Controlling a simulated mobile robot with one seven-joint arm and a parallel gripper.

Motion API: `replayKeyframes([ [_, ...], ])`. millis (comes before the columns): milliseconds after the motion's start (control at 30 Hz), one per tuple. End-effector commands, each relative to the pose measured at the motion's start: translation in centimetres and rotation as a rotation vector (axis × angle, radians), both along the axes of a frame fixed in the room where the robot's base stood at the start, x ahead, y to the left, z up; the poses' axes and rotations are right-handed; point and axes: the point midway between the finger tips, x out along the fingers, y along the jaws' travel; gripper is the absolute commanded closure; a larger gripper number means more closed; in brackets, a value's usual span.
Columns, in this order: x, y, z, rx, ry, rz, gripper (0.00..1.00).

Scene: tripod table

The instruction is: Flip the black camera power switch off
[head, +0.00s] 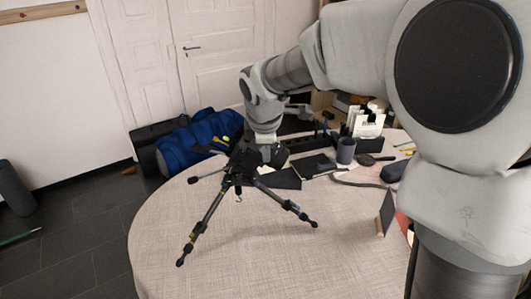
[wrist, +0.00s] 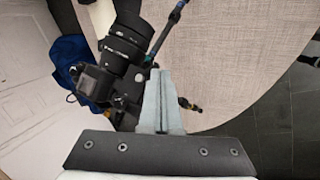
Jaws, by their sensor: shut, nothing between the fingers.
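The black camera (wrist: 103,82) with its lens (wrist: 125,45) shows at the upper left of the wrist view, on the tripod (head: 214,212). In the head view the camera is mostly hidden behind my arm and gripper. My gripper (wrist: 167,74) is shut and empty, its two pale fingers together. In the wrist view the fingertips appear right beside the camera body and lens. I cannot tell whether they touch it. The power switch is too small to make out, so its position cannot be read. My gripper (head: 270,155) also shows above the tripod in the head view.
The tripod stands on a round cloth-covered table (head: 300,260). A dark cup (head: 346,150), dark flat items and other small things lie towards the back right. A blue bag (head: 190,142) is behind the table. The table's front is clear.

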Motion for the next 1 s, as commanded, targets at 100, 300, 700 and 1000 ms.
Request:
replayKeyframes([
  [100, -0.01, -0.2, -0.2, -0.003, -0.023, 0.039, 1.0],
  [300, 0.03, -0.61, -0.32, -0.012, -0.08, 0.139, 1.0],
  [700, 0.27, -1.06, -0.6, -0.013, -0.092, 0.163, 1.0],
  [1000, 0.32, -0.78, -0.41, -0.013, -0.091, 0.163, 1.0],
])
